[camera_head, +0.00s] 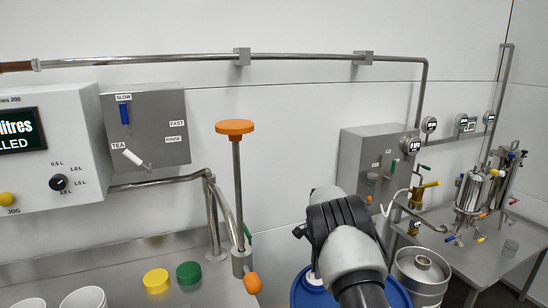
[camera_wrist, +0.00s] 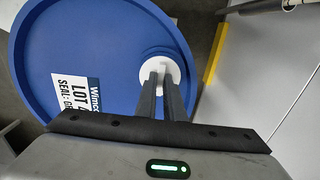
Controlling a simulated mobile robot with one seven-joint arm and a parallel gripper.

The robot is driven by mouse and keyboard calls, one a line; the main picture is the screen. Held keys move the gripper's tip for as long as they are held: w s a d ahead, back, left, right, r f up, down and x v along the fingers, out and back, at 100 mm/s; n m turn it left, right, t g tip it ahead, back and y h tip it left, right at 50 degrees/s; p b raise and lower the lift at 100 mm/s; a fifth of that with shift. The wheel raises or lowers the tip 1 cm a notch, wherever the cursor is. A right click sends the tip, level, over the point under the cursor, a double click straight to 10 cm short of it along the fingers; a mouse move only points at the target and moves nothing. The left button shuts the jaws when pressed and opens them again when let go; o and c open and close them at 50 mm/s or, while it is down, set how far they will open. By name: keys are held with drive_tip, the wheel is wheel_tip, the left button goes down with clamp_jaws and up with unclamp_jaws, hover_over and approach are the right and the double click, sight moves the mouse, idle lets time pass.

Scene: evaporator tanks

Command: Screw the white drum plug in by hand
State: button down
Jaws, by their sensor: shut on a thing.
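In the wrist view, the white drum plug (camera_wrist: 160,67) sits at the opening near the right rim of the blue drum's top (camera_wrist: 60,45). My gripper (camera_wrist: 159,75) has its two dark fingers shut on the plug from above. How deep the plug sits in the opening cannot be told. In the head view, the blue drum (camera_head: 399,296) is at the lower middle, largely hidden behind my arm. My arm also hides most of the gripper and the plug there.
A label (camera_wrist: 82,98) is on the drum top. A steel keg (camera_head: 421,272) stands close right of the drum. A steel counter with a yellow lid (camera_head: 156,281) and a green lid (camera_head: 189,272) is left.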

drive_tip(key=shift+m, duration=0.3)
drive_tip(key=m, duration=0.3)
drive_tip(key=shift+m, duration=0.3)
drive_tip(key=c, duration=1.8)
unclamp_jaws()
drive_tip(key=shift+r, duration=0.15)
drive_tip(key=shift+r+p, duration=1.8)
drive_tip(key=shift+r, duration=1.05)
